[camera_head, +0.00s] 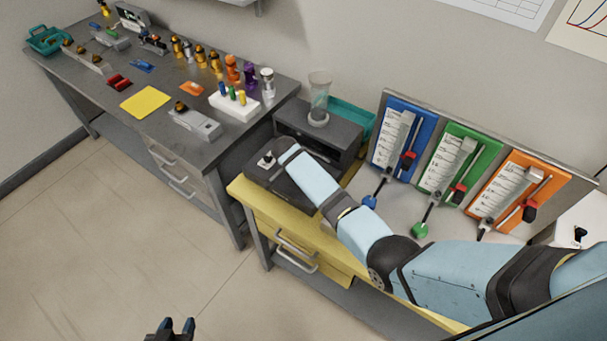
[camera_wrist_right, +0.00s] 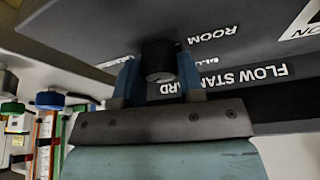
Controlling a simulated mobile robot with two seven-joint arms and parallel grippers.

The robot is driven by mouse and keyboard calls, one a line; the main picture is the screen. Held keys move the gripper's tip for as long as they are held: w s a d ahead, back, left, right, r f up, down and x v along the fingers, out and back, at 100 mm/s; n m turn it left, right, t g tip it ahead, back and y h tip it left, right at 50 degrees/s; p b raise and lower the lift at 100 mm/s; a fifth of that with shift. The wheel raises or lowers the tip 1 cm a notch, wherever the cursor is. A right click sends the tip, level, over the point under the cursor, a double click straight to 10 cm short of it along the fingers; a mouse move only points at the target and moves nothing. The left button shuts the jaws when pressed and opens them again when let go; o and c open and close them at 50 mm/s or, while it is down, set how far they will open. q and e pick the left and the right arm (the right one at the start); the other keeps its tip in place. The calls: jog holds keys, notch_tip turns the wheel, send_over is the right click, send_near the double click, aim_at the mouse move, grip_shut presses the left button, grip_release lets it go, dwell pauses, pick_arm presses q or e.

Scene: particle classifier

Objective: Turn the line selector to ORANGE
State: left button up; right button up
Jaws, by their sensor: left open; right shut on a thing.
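A dark round selector knob (camera_wrist_right: 160,58) sits on a dark panel (camera_wrist_right: 90,35) in the right wrist view. My right gripper (camera_wrist_right: 158,72) has its two blue fingers on either side of the knob and is shut on it. White lettering beside it reads ROOM and FLOW STANDARD; a partly hidden word starts with BLU. In the head view my right arm reaches to the dark machine (camera_head: 318,128) and covers the knob and its pointer direction. My left gripper (camera_head: 177,327) is open and empty at the bottom edge, over the floor.
Blue (camera_head: 418,108), green (camera_head: 487,155) and orange (camera_head: 548,172) line panels stand right of the machine. A clear container (camera_head: 319,90) stands on the machine. The grey bench (camera_head: 140,115) at left holds bottles and small tools. The floor between is clear.

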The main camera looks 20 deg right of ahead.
jog(key=m+g+b, duration=0.1)
jog(key=m, duration=0.2)
jog(key=shift+w+m+h+b, duration=0.15)
jog(key=shift+m+h+b, duration=0.15)
jog(key=shift+b, duration=0.1)
jog(key=shift+m+g+b, duration=0.5)
jog(key=shift+m, duration=0.9)
jog(key=shift+r+g+b, duration=0.1)
jog(key=shift+g+b, duration=0.2)
jog(key=shift+b, duration=0.05)
jog(key=o, duration=0.9)
jog(key=shift+d, duration=0.1)
